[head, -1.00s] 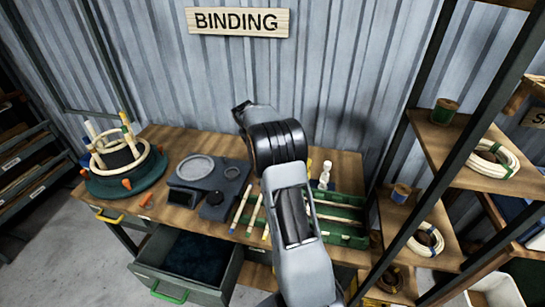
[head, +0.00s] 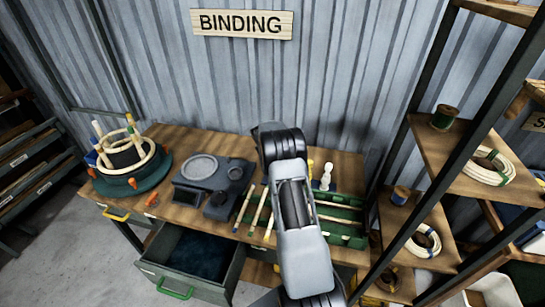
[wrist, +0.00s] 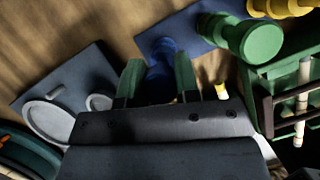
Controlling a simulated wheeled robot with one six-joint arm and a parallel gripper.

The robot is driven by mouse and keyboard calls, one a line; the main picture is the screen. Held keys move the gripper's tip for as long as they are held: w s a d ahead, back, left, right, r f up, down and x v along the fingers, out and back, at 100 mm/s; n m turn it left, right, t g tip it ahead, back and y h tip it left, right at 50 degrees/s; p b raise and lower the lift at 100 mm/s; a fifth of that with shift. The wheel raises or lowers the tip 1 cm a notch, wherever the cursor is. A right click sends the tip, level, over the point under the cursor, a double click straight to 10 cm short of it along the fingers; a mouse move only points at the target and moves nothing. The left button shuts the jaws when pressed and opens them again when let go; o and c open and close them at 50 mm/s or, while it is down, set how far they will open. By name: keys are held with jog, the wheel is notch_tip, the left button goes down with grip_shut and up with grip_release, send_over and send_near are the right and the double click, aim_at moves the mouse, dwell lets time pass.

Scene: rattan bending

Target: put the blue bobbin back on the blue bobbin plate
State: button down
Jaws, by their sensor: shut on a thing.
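My gripper (wrist: 158,72) shows in the wrist view with two green fingers, shut on the blue bobbin (wrist: 160,52). The bobbin's lower part is hidden behind the fingers and the gripper body. A flat blue plate (wrist: 203,22) lies on the bench just beyond it, and the bobbin overlaps its near left end in the picture. I cannot tell whether the bobbin touches the plate. In the head view my arm hides the gripper and the bobbin.
A green tray (head: 340,222) holds rods. A grey scale (head: 208,175) is left of my arm. The drawer (head: 190,258) below is open. Shelves (head: 430,225) stand right.

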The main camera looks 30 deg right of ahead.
jog(key=shift+f, duration=0.1)
jog(key=c, duration=0.8)
grip_release()
jog(key=shift+c, duration=0.2)
